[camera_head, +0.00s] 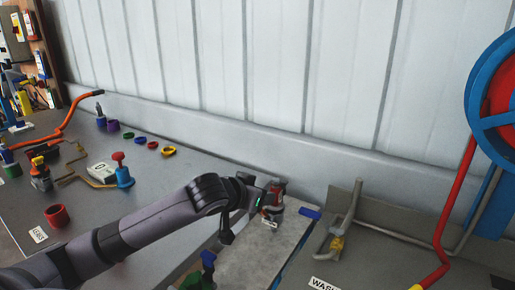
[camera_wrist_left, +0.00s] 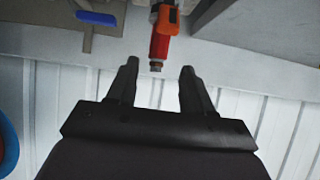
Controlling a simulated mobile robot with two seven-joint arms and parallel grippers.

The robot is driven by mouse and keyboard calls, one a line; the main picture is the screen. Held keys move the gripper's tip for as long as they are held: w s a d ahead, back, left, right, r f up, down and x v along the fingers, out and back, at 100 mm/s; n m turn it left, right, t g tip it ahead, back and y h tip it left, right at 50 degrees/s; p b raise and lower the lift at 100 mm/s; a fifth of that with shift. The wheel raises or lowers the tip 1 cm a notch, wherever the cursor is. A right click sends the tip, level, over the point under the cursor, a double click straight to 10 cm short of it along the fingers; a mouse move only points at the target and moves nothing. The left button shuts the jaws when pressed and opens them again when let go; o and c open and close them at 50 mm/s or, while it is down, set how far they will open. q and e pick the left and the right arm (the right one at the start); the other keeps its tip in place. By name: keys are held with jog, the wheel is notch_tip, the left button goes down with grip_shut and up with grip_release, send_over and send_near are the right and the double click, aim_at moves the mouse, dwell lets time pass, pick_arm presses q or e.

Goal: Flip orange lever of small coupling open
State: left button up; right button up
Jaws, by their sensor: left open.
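The small coupling shows in the left wrist view as a red, tube-like body (camera_wrist_left: 159,46) with a dark end pointing at my gripper. An orange lever (camera_wrist_left: 168,20) sits on it near the top edge of that view, and its upper end is cut off. My left gripper (camera_wrist_left: 159,72) is open, with one finger on each side of the line of the red end. The fingers appear empty. In the head view my left gripper (camera_head: 262,200) is beside the red coupling (camera_head: 277,190) and partly hides it. My right gripper is not in view.
A blue handle (camera_head: 310,213) lies close to the right of the coupling; it also shows in the wrist view (camera_wrist_left: 96,18). Bent grey piping (camera_head: 340,225) with a yellow fitting stands further right. A pale ribbed wall (camera_head: 300,70) rises behind. Several coloured fittings lie on the left table.

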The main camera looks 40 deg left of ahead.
pick_arm(q)
notch_tip(320, 180, up, 15)
jog(key=p, duration=0.1)
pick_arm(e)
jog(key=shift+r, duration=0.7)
pick_arm(q)
jog(key=shift+f, duration=0.15)
